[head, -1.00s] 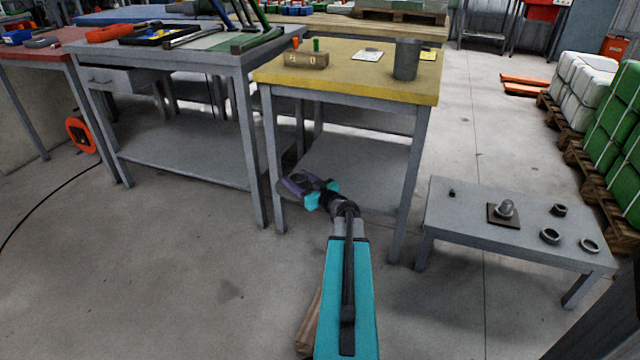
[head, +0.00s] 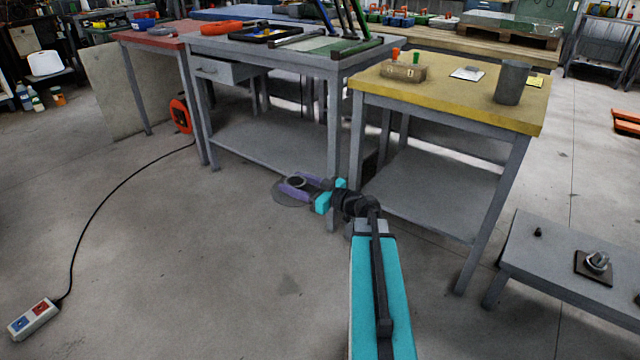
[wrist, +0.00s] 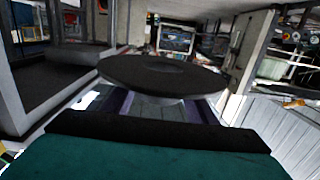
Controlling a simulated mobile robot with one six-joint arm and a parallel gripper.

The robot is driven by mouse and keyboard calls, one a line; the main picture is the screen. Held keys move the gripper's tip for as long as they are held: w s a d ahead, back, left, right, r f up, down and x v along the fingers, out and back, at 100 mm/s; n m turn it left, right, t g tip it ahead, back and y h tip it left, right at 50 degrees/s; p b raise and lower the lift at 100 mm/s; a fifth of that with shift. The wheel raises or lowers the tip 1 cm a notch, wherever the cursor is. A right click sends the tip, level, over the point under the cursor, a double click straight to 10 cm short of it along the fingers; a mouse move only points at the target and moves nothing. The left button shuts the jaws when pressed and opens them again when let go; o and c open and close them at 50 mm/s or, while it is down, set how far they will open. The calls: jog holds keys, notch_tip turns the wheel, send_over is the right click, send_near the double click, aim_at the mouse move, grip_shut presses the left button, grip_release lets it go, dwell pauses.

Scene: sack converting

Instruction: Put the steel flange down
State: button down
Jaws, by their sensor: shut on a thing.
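The steel flange (head: 281,195) is a grey round disc with a raised ring in its middle. My gripper (head: 295,187) is shut on it with purple fingers and holds it out over the open floor, in front of the grey workbench's lower shelf. In the wrist view the flange (wrist: 160,74) is a dark, wide disc seen nearly edge-on, roughly level, beyond the fingers. Its underside and the finger contact are mostly hidden in the wrist view.
The grey workbench (head: 262,58) and the yellow-topped table (head: 450,92) stand ahead. A low grey bench (head: 560,272) with a bolted plate (head: 596,266) is at right. A black cable (head: 103,205) runs to a power strip (head: 33,319) on the left floor. The middle floor is clear.

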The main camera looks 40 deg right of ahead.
jog(key=s+a+r+n+g+y, duration=0.1)
jog(key=a+r+n+g+y, duration=0.1)
jog(key=a, duration=0.7)
jog(key=s+a+r+n+g+y, duration=0.1)
jog(key=a+r+n+g+y, duration=0.1)
jog(key=a, duration=0.8)
jog(key=s+a+r+n+g+y, duration=0.1)
jog(key=a+y, duration=0.3)
jog(key=a, duration=0.5)
jog(key=shift+a+r+n+g, duration=0.35)
jog(key=shift+r+n+g, duration=0.2)
jog(key=shift+n, duration=0.35)
jog(key=shift+s+d, duration=0.1)
jog(key=shift+d, duration=0.05)
